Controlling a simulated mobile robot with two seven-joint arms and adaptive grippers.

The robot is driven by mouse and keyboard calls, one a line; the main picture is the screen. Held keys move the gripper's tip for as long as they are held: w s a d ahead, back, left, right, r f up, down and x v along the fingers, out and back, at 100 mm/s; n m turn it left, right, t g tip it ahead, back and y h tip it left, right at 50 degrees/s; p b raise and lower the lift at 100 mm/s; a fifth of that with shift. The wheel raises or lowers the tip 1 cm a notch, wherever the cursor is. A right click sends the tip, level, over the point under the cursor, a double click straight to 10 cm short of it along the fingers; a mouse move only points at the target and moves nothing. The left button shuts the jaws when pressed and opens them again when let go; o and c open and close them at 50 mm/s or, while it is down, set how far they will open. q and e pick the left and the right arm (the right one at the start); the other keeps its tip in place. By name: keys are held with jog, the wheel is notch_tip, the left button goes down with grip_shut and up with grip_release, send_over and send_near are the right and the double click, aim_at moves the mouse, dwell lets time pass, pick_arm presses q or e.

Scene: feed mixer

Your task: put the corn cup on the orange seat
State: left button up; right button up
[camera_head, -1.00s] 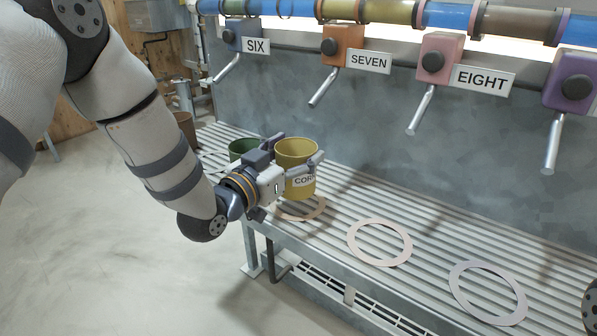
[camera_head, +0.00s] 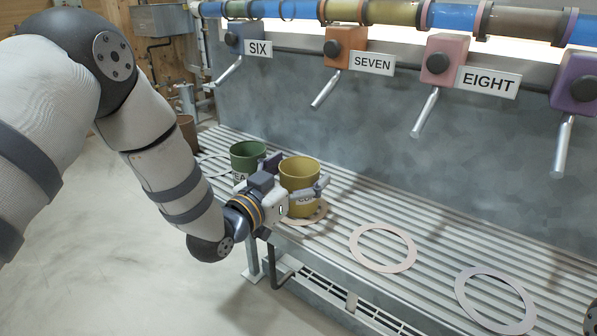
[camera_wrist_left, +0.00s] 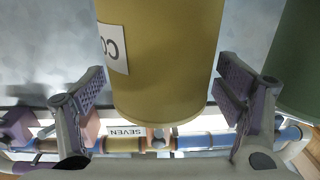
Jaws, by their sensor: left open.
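The yellow corn cup (camera_head: 299,175) stands upright on the bench over the orange seat (camera_head: 322,213), a flat ring below the SEVEN sign. Part of the ring shows around the cup's base; my gripper and the cup hide the rest. My left gripper (camera_head: 296,178) is open, with its fingers on either side of the cup. In the left wrist view the cup (camera_wrist_left: 160,60) fills the middle, with gaps between it and both fingers. Its label is partly hidden by a finger in the head view.
A green cup (camera_head: 247,155) stands close behind my left gripper. Two empty rings, a pinkish one (camera_head: 383,248) and a purplish one (camera_head: 495,300), lie to the right on the slatted bench. Angled spouts hang along the wall above.

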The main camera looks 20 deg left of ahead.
pick_arm(q)
jog(key=shift+r, duration=0.15)
jog(key=shift+s+a+r, duration=0.1)
jog(key=shift+s, duration=0.15)
jog(key=p+v, duration=0.1)
jog(key=v, duration=1.1)
jog(key=s+f+n+g+y, duration=0.15)
jog(key=s+f+g, duration=0.35)
jog(key=s+f, duration=0.5)
jog(key=s+f+n+g+y, duration=0.15)
jog(key=s+f+g, duration=0.35)
jog(key=f, duration=0.9)
jog(key=s+f+g+y+p, duration=0.1)
jog(key=s+g, duration=0.3)
jog(key=s, duration=0.8)
jog(key=s+a+f+g+y, duration=0.1)
jog(key=s+g, duration=0.4)
jog(key=s, duration=0.8)
jog(key=shift+s+a+f+n+g+p, duration=0.3)
jog(key=shift+f+n+p, duration=0.1)
jog(key=shift+f, duration=0.3)
pick_arm(e)
jog(key=shift+t, duration=0.7)
jog(key=shift+w+r, duration=1.7)
jog(key=shift+r, duration=0.05)
